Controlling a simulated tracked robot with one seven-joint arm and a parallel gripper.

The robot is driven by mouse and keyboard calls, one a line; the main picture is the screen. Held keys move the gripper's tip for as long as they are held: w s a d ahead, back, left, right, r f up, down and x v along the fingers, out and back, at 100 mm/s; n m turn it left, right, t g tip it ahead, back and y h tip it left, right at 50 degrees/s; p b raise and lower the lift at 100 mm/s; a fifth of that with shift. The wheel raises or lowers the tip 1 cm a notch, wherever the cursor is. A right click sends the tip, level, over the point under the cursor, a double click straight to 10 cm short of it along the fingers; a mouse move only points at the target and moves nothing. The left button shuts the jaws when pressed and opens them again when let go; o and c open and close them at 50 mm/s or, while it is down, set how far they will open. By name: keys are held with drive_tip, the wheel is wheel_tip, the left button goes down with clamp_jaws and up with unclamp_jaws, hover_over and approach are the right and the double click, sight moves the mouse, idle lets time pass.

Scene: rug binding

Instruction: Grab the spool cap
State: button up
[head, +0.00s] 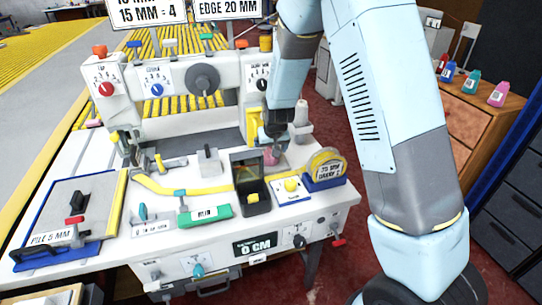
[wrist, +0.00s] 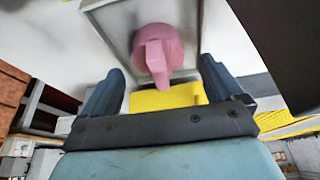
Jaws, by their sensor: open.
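A pink knob-like piece with a raised bar, which I take to be the spool cap, shows in the wrist view (wrist: 158,52) against a pale grey framed face. In the head view it is a small pink patch (head: 271,157) at the right of the white machine, partly covered by my gripper (head: 272,140). In the wrist view my gripper (wrist: 161,68) has its two fingers wide apart, one on each side of the pink piece. I see no contact between the fingers and the piece.
A white thread cone (head: 301,115) stands just right of my gripper. A yellow part (head: 252,125) is close on its left. In front are a dark open box (head: 250,190) and a yellow tape measure (head: 326,163). The worktable (head: 110,225) holds several tools.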

drive_tip(key=shift+x, duration=0.9)
drive_tip(key=shift+c, duration=0.3)
drive_tip(key=c, duration=1)
drive_tip(key=shift+r, duration=0.1)
